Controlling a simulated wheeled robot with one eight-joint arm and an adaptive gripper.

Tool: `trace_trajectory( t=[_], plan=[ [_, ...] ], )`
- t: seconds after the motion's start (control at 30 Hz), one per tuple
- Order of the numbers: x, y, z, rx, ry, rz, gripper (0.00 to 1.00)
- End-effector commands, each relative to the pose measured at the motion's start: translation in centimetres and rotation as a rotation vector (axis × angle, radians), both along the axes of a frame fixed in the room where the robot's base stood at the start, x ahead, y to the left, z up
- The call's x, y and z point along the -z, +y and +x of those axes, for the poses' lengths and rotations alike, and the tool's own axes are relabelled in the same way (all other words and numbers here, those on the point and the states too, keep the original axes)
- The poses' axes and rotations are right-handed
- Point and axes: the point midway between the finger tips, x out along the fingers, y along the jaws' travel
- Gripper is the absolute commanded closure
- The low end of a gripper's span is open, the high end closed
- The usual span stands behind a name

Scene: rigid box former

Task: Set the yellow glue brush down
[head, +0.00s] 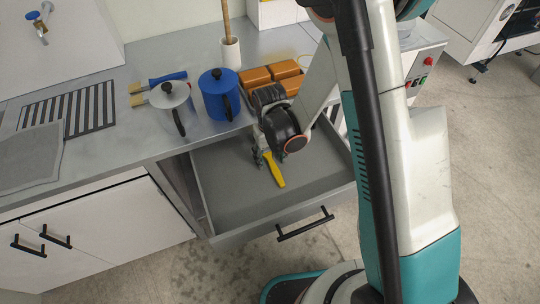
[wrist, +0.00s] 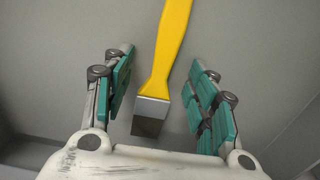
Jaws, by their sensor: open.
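My gripper (head: 264,157) is at the brush in the head view. In the wrist view my gripper (wrist: 160,92) is open, with a gap on both sides of the brush.
A blue pot (head: 217,95) and a white pot (head: 174,108) stand on the counter (head: 110,150) behind the drawer. Two blue-handled brushes (head: 168,78) and several orange blocks (head: 256,76) are there too. The drawer floor right of the brush is clear.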

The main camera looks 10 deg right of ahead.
Motion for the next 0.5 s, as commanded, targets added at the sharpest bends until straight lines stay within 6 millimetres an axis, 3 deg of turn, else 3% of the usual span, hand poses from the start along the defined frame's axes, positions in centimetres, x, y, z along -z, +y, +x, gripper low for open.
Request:
trace_trajectory(
  t=[0.17, 0.5],
  plan=[
    [-1.3, 0.0, 0.0, 0.000, 0.000, 0.000, 0.47],
    [-8.3, 0.0, 0.0, 0.000, 0.000, 0.000, 0.47]
  ],
)
